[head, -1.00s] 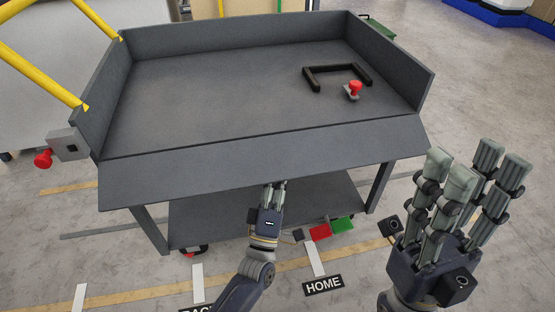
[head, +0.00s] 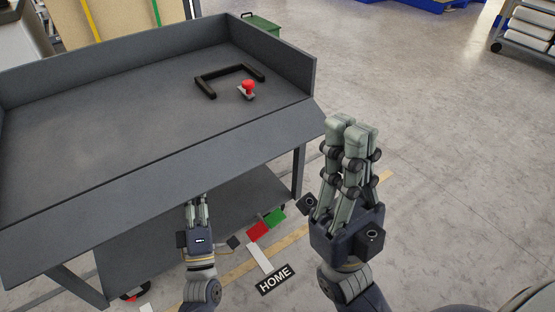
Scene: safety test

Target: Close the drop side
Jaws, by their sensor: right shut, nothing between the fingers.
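The drop side (head: 150,180) is the long grey panel along the near edge of the grey cart (head: 110,100). It is folded outward and slopes down from the deck, so the near side is open. My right gripper (head: 352,125) is shut and empty, fingers pointing up, just right of the panel's right end in the picture. I cannot tell whether it touches the panel. My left gripper (head: 198,205) is in front of the panel's lower edge, fingers pointing away from me. Its fingertips are small and partly hidden, so their opening is unclear.
A black U-shaped bar (head: 230,78) and a red-knobbed part (head: 247,88) are on the deck. A lower shelf (head: 150,235) is under it. Red (head: 258,232) and green (head: 275,218) blocks and a HOME floor sign (head: 274,280) are near the cart.

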